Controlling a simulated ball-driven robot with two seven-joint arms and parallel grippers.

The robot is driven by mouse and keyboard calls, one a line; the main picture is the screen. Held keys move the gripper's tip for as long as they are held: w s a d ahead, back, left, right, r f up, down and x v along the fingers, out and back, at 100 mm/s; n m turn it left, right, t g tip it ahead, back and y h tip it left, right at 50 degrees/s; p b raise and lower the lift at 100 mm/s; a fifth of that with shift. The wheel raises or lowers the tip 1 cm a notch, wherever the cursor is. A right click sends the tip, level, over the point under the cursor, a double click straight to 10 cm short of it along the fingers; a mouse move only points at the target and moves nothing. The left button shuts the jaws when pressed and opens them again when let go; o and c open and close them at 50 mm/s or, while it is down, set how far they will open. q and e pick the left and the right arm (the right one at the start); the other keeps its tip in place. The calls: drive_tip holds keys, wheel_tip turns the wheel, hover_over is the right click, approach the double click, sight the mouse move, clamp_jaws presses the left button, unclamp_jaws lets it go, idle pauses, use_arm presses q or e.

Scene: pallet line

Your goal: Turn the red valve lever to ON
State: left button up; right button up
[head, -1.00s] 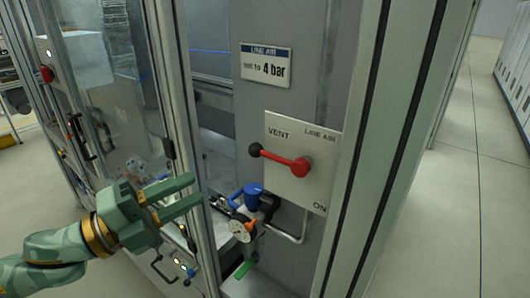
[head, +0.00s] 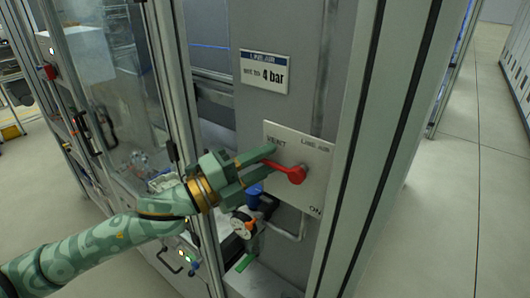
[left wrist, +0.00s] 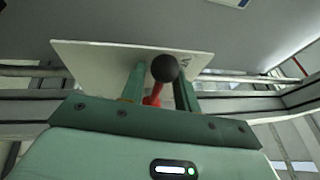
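The red valve lever (head: 290,172) is on a pale plate (head: 316,160) marked VENT at upper left, LINE AIR at the top and ON at lower right. It points left from its hub, toward the VENT side. My left gripper (head: 268,163) is at the lever's free end with its fingers apart. In the left wrist view the lever's black knob (left wrist: 165,68) and red arm (left wrist: 153,98) lie between the two fingers, with a gap visible beside the right finger. Contact with the left finger is unclear. In the head view the knob is hidden by the fingers. My right gripper is not in view.
A sign reading 4 bar (head: 265,71) is above the plate. A blue regulator with a gauge (head: 243,222) and a pipe sit below it. An upright frame post (head: 375,150) stands right of the plate, and a glass-panelled frame stands left. Clear floor lies at far right.

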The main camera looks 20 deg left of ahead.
use_arm(q)
drive_tip(key=shift+w+d, duration=0.15)
drive_tip(key=shift+d, duration=0.05)
clamp_jaws()
